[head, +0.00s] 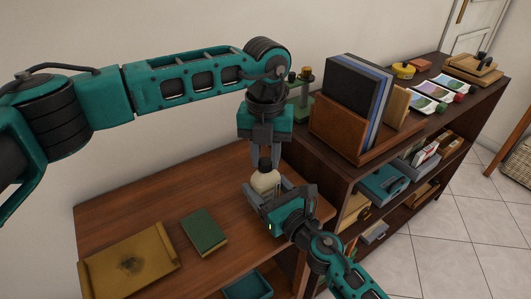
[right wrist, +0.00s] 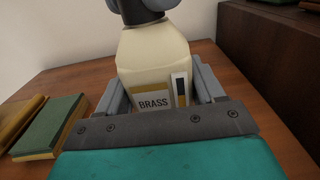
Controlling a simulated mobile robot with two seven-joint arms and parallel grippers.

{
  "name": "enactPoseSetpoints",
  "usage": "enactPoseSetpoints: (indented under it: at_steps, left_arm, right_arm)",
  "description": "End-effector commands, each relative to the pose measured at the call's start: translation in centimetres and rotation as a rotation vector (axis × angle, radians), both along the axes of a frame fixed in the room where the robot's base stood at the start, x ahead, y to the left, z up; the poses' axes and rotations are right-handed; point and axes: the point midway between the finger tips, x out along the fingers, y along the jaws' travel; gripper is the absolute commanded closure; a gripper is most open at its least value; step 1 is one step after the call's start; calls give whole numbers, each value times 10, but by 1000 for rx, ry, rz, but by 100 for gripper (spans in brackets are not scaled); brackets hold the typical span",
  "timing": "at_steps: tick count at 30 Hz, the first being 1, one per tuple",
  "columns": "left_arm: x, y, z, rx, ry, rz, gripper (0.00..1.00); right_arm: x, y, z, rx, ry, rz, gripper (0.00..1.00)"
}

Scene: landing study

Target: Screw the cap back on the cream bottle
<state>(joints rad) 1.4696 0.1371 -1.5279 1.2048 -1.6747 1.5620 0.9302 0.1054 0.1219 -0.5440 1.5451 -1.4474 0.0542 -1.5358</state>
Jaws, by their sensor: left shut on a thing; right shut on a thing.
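The cream bottle (head: 265,181) stands upright over the brown desk, between the fingers of my right gripper (head: 264,191). In the right wrist view the bottle (right wrist: 153,62) shows a label reading BRASS, and my right gripper (right wrist: 160,90) is shut on its sides. The dark cap (head: 265,165) is at the top of the bottle. My left gripper (head: 266,156) points down from above and is shut on the cap. In the right wrist view the cap (right wrist: 143,8) meets the bottle's neck; its threads are hidden, so I cannot tell how tightly it sits.
A green book (head: 204,231) and a yellowish tray (head: 130,263) lie on the desk (head: 150,200) to the left. The desk behind the book is clear.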

Motion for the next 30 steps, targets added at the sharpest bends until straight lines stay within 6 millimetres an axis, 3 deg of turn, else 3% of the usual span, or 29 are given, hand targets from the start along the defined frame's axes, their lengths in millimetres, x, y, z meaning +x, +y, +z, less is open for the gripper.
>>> enactPoseSetpoints:
  at_steps: [30]
  left_arm:
    - [-3, -2, -1, 0, -1, -1992, 99]
  right_arm:
    - [0, 0, -1, -1, 1, 0, 100]
